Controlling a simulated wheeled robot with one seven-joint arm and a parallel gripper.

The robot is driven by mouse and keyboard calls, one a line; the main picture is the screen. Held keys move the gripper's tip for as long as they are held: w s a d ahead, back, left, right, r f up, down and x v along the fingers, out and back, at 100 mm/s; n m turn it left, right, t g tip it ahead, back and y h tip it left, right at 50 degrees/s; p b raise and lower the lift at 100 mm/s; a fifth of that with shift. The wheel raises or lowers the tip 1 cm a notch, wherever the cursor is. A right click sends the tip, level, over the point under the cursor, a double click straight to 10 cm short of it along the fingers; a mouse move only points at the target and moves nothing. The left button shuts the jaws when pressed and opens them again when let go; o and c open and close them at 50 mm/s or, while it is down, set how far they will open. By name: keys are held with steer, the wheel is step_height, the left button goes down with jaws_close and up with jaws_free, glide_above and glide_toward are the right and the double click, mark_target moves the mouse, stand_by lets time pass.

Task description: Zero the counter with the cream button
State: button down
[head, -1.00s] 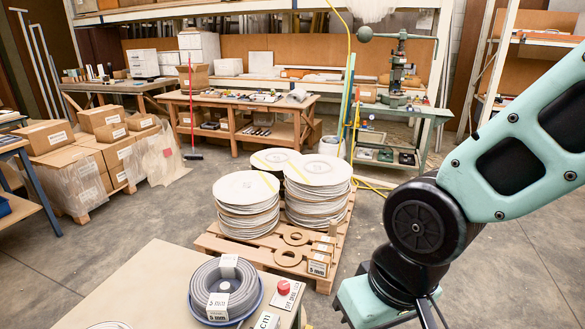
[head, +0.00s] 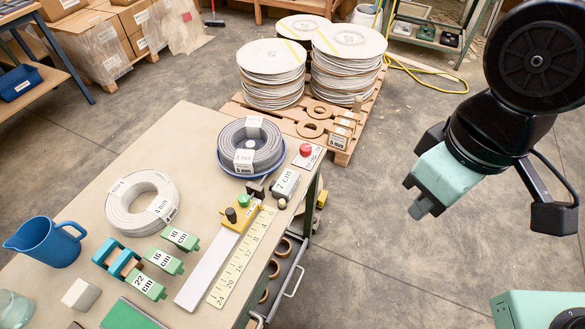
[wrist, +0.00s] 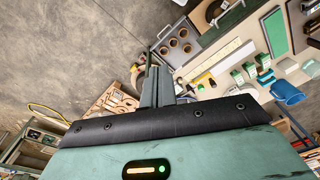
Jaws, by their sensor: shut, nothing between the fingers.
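The counter (head: 286,182) is a small grey block reading "7 cm" on the right edge of the bench in the head view. My gripper (head: 419,211) is shut and empty. It hangs over open floor to the right of the bench, well apart from the counter. In the wrist view the shut fingers (wrist: 152,78) point toward the bench; I cannot make out the cream button there.
Beside the counter are a red button (head: 305,150), a grey cable coil (head: 250,147) and a yellow stop (head: 240,215) by a ruler (head: 241,257). A blue jug (head: 46,242) and green blocks stand left.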

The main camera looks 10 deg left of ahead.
steer(key=w+a+f+n+t+y+b, duration=0.2)
steer(key=w+a+f, duration=0.4)
steer(key=f, duration=0.4)
steer(key=w+a+f+n+t+y+b, duration=0.2)
steer(key=w+a+f+n+y+b, duration=0.2)
steer(key=f, duration=0.6)
steer(key=shift+w+a+n+y+b, duration=0.3)
steer(key=shift+w+a+y+b, duration=0.6)
steer(key=shift+w+y+b, duration=0.4)
steer(key=p, duration=0.2)
glide_above(282, 203)
steer(key=s+d, duration=0.2)
steer(key=d, duration=0.1)
steer(key=f, duration=0.5)
steer(key=shift+w+a+f, duration=0.2)
steer(key=shift+w+f, duration=0.05)
steer(key=shift+f, duration=0.1)
steer(key=f, duration=0.3)
steer(key=shift+w+a, duration=0.25)
steer(key=shift+w, duration=0.05)
steer(key=shift+w+f, duration=0.1)
steer(key=shift+f, duration=0.55)
